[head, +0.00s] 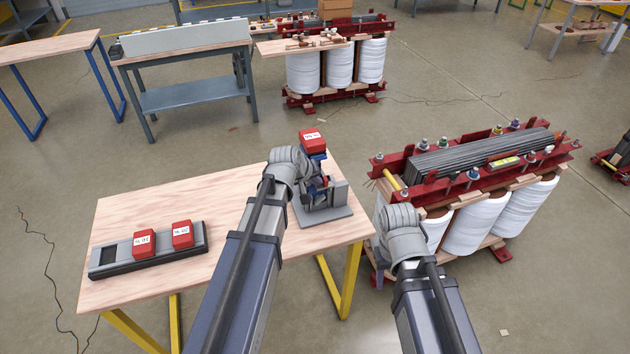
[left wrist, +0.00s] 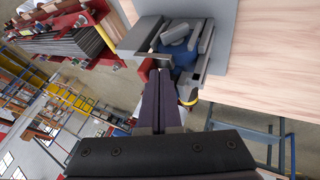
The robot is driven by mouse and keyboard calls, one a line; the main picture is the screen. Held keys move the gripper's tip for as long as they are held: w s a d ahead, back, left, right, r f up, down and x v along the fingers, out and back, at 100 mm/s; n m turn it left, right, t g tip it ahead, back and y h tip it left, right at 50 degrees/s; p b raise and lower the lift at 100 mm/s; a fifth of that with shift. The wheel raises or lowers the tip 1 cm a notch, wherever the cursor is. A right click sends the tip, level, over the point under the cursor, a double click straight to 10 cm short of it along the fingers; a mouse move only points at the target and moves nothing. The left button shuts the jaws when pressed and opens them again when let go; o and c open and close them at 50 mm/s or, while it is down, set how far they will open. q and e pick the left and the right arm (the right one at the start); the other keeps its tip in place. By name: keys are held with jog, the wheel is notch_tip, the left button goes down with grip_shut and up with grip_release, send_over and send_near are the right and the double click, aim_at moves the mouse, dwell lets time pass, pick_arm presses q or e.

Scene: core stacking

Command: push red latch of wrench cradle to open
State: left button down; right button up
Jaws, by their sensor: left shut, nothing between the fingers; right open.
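The wrench cradle, a grey fixture (head: 340,192) on a grey base plate (head: 325,217), stands at the right end of the wooden table. A labelled red block (head: 313,135) sits on a blue part at its far side. In the left wrist view the cradle's grey walls (left wrist: 143,35) surround a blue part (left wrist: 184,58). A red piece (left wrist: 144,74) shows just left of my left fingertips; I cannot tell whether it is the latch. My left gripper (left wrist: 164,76) is shut and empty, close against the cradle's edge. My right gripper (head: 381,272) is open, mostly hidden, right of the table.
A dark tray (head: 108,262) with two labelled red blocks (head: 144,244) (head: 183,234) lies on the left of the wooden table (head: 120,215). A large transformer (head: 475,215) stands right of the table. Open floor lies beyond the table.

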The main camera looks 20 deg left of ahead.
aim_at(332, 186)
pick_arm(q)
jog(key=w+d, duration=0.1)
jog(key=d, duration=0.1)
jog(key=w+d, duration=0.1)
jog(key=shift+w+d, duration=0.3)
jog(key=shift+d, duration=0.05)
jog(key=shift+w+d, duration=0.15)
jog(key=shift+d, duration=0.15)
pick_arm(e)
jog(key=shift+a, duration=0.1)
